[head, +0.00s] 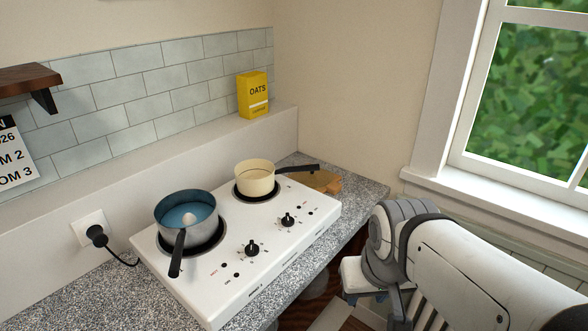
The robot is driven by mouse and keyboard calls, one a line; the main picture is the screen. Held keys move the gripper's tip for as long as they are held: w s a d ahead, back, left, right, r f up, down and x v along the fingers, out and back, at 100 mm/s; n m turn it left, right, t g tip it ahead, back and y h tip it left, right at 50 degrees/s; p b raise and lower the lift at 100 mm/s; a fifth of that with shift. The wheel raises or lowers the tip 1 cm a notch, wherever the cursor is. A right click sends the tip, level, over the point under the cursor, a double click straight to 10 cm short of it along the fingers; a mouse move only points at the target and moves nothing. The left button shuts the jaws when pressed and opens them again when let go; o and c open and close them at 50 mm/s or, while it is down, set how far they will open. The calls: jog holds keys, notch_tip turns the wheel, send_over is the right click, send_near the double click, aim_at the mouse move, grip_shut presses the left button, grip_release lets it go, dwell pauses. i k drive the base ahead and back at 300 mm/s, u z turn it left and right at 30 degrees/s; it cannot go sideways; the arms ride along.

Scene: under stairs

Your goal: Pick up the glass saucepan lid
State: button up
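My arm is at the right, in front of the counter and well apart from the saucepan. My gripper's fingertips cannot be made out.
A cream saucepan (254,183) stands on the right plate of the hob (215,279), its black handle reaching right over a wooden board (323,181). A yellow oats box (253,96) stands on the ledge behind. A plug and cord (98,236) are at left. A wooden shelf (30,78) juts out above.

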aim_at(315, 179)
jog(key=k, duration=1.15)
jog(key=z, duration=0.55)
jog(key=i, duration=1.75)
jog(key=u, duration=0.35)
